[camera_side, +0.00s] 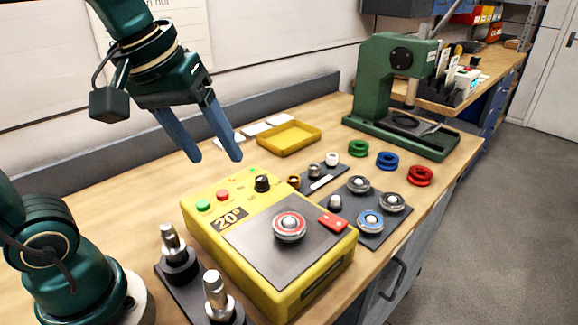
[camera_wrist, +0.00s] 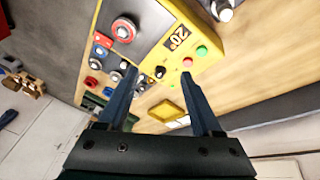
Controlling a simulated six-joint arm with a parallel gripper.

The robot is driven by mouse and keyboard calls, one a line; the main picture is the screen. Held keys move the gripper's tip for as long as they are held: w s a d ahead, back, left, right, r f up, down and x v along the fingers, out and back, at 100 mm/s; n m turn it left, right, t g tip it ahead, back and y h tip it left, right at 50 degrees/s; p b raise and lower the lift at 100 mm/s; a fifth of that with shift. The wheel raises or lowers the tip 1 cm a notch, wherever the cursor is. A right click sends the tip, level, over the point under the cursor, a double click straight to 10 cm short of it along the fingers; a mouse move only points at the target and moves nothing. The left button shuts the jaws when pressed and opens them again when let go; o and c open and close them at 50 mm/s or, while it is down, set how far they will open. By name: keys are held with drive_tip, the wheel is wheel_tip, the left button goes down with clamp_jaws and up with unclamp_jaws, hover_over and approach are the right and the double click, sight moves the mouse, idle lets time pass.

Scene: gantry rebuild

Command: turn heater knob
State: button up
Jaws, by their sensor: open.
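The yellow heater (camera_side: 330,262) stands on the bench, with a dark top plate and a display reading 20°. Its black knob (camera_side: 262,183) sits on the back of the top face, beside a green and a red button. My gripper (camera_side: 215,158) is open and empty, above and behind the heater to the left of the knob in the side view. In the wrist view, the heater (camera_wrist: 200,15) is upside down and the knob (camera_wrist: 160,72) shows between the fingertips of my gripper (camera_wrist: 158,74), apart from them. A ring-shaped part (camera_side: 289,226) sits on the plate.
A red block (camera_side: 333,222) lies on the heater plate. A yellow tray (camera_side: 289,139) stands behind. Dark mats with metal parts, and green (camera_side: 358,148), blue (camera_side: 387,160) and red rings (camera_side: 420,176), lie to the right. A green press (camera_side: 385,85) stands farther back. Metal-topped posts (camera_side: 215,290) stand front left.

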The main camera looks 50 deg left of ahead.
drive_tip(key=w+a+f+n+g, duration=0.15)
drive_tip(key=w+n, duration=0.25)
drive_tip(key=w, duration=0.4)
drive_tip(key=n+g, duration=0.1)
drive_tip(key=g, duration=0.2)
hover_over(261, 178)
wheel_tip(261, 178, down, 6)
drive_tip(key=shift+r, duration=0.2)
drive_tip(key=shift+f, duration=2.55)
clamp_jaws()
